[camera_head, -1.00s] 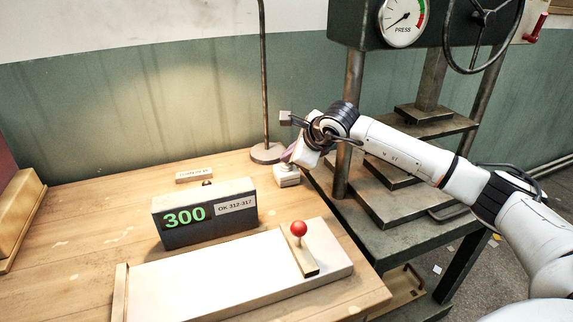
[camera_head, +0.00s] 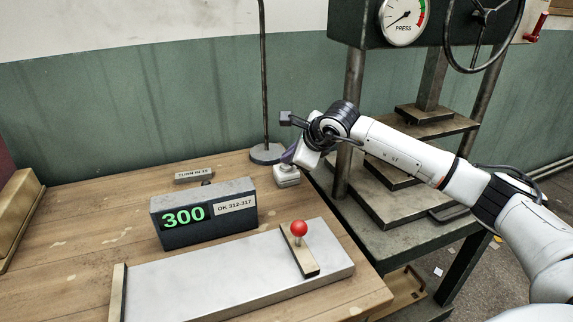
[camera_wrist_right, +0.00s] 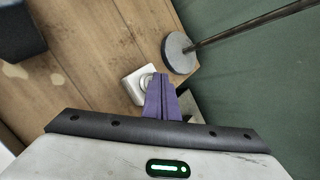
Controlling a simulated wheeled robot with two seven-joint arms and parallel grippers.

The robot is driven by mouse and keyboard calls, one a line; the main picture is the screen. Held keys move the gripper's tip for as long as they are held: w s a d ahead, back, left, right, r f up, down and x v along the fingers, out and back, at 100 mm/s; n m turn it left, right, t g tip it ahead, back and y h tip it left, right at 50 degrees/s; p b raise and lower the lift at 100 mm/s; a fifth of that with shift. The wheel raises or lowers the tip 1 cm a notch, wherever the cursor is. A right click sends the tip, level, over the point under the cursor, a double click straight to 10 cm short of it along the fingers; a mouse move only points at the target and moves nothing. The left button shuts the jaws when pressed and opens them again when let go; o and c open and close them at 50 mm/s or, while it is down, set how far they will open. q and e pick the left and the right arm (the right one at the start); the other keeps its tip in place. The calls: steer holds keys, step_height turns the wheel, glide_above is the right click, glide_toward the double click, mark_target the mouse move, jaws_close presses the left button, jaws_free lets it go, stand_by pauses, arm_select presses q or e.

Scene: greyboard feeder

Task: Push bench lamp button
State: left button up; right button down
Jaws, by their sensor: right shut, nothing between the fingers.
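The bench lamp's round base (camera_head: 267,155) and thin upright pole stand at the back right of the wooden bench; its head is out of view. A small pale button box (camera_head: 287,178) sits just in front of the base. My right gripper (camera_head: 289,158) is shut and empty, pointing down at the top of this box. In the right wrist view the purple fingers (camera_wrist_right: 160,98) overlap the round button (camera_wrist_right: 147,80) on the box (camera_wrist_right: 131,88). They look to be on it or very close; the exact contact is hidden. My left gripper is not in view.
A dark display box (camera_head: 204,213) reading 300 stands left of the button box. In front lies a pale board (camera_head: 200,278) with a red-knobbed lever (camera_head: 298,229). The press (camera_head: 355,110) stands close on the right, behind my right arm.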

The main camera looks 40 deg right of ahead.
steer(key=shift+r, duration=0.2)
step_height(320, 180, up, 6)
steer(key=p, duration=0.3)
steer(key=shift+f, duration=0.1)
steer(key=shift+s+f, duration=0.1)
stand_by(0.6)
